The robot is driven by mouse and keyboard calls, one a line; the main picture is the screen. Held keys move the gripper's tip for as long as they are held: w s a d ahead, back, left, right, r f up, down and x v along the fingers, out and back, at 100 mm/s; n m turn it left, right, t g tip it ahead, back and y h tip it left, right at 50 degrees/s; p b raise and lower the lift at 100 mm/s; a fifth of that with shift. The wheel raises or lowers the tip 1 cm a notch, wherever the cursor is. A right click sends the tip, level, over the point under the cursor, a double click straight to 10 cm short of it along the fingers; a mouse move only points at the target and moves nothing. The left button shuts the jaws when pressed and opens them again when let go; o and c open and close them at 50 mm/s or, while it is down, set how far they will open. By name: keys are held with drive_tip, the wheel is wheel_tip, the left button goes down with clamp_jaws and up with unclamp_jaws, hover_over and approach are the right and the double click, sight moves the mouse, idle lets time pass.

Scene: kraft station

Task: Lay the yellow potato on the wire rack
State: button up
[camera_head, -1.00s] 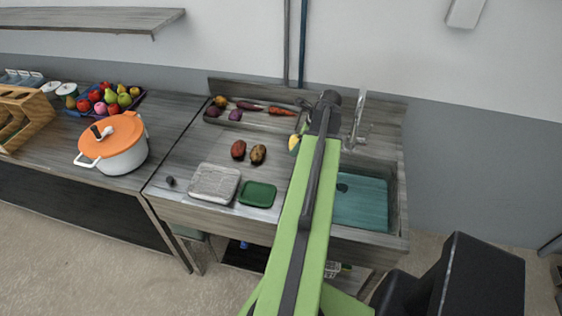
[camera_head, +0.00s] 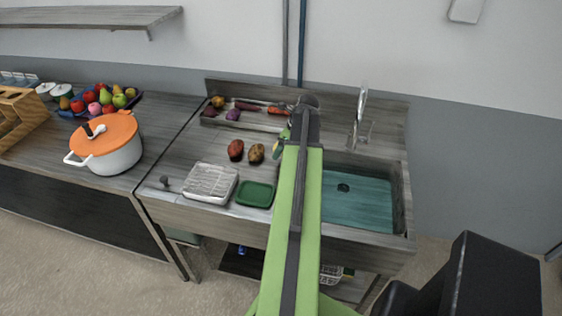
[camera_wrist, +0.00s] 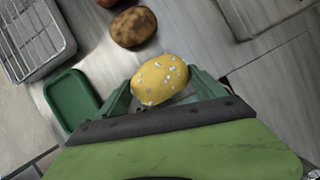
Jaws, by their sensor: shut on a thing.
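The yellow potato (camera_wrist: 160,80), speckled with pale spots, is held between the two green fingers of my gripper (camera_wrist: 165,92) in the wrist view. In the head view my gripper (camera_head: 284,143) is over the counter, left of the sink, and the arm mostly hides the potato. The wire rack (camera_head: 211,183) lies on the counter near its front edge, to the left of my gripper. It also shows in the wrist view (camera_wrist: 35,38) at the upper left, apart from the potato. Its top looks empty.
A green tray (camera_head: 255,194) lies right of the rack. A red potato (camera_head: 236,150) and a brown potato (camera_head: 256,153) lie behind them. A trough (camera_head: 222,121) of vegetables runs along the back. The sink (camera_head: 350,200) is at right, an orange-lidded pot (camera_head: 112,148) at left.

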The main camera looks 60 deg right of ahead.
sight(280, 161)
drive_tip(key=shift+w+a+f, duration=0.15)
drive_tip(key=shift+w+f, duration=0.2)
drive_tip(key=shift+w, duration=0.25)
wheel_tip(280, 161, down, 4)
drive_tip(key=b, duration=0.4)
drive_tip(key=shift+r, duration=0.25)
drive_tip(key=shift+f, duration=0.15)
drive_tip(key=o, duration=1.5)
drive_tip(key=shift+c, duration=0.2)
drive_tip(key=p+v, duration=1.6)
drive_tip(key=v, duration=0.1)
drive_tip(key=shift+s, duration=0.3)
